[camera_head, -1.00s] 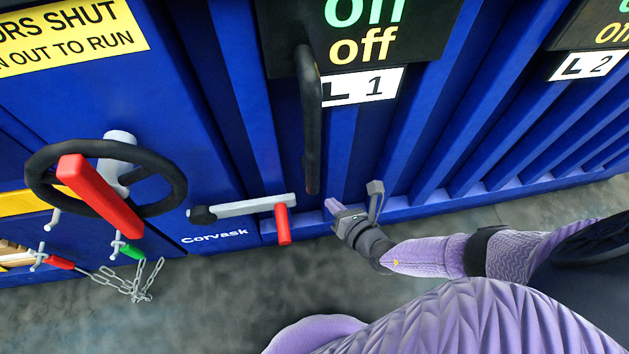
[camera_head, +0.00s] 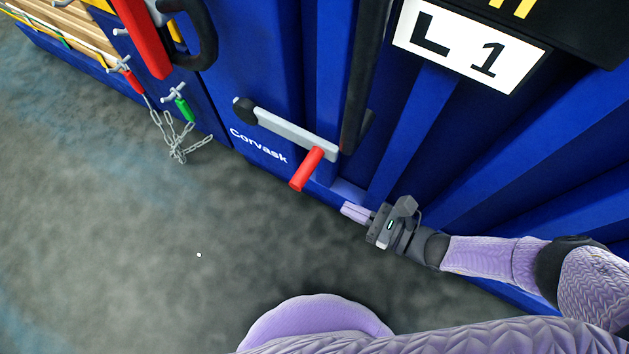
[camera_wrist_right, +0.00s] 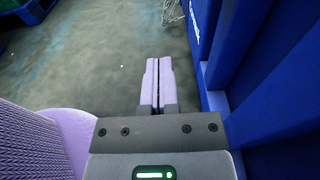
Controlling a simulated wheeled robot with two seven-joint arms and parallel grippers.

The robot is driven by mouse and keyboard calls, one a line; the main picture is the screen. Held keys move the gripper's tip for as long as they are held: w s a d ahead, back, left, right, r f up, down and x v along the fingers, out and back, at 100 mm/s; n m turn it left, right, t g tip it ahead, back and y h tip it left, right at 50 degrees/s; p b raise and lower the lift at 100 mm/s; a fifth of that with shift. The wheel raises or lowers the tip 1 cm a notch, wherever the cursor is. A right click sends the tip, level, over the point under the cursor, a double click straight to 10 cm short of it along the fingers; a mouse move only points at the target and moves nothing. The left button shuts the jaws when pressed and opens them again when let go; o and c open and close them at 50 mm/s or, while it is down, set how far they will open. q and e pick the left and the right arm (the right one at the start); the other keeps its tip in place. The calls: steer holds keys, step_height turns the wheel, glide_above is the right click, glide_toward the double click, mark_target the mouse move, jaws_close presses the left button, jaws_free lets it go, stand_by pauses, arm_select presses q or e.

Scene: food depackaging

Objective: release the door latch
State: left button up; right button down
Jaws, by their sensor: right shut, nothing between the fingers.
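The door latch is a grey bar (camera_head: 285,129) with a round black pivot at its left end, lying low across the blue door front. A red grip (camera_head: 307,169) sticks out from near the bar's right end. My right gripper (camera_head: 352,212) is shut and empty, below and to the right of the red grip and apart from it. In the right wrist view its fingers (camera_wrist_right: 159,78) are together, pointing over the floor beside the blue wall; the latch does not show there. My left gripper is not in view.
A black vertical door handle (camera_head: 362,75) stands right of the latch. A chain (camera_head: 172,140) hangs near a green-handled pin (camera_head: 184,108). The grey floor (camera_head: 130,240) in front is clear.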

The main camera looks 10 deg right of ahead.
steer(key=b+x, duration=0.3)
steer(key=x, duration=0.7)
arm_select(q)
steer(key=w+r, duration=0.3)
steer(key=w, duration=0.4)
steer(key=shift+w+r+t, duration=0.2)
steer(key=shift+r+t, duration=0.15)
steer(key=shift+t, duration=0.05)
arm_select(e)
steer(key=shift+s+d+r, duration=0.1)
steer(key=shift+d+r, duration=0.05)
steer(key=shift+r, duration=0.85)
steer(key=shift+s+d+r, duration=0.1)
steer(key=shift+d+r, duration=0.05)
steer(key=shift+r, duration=0.9)
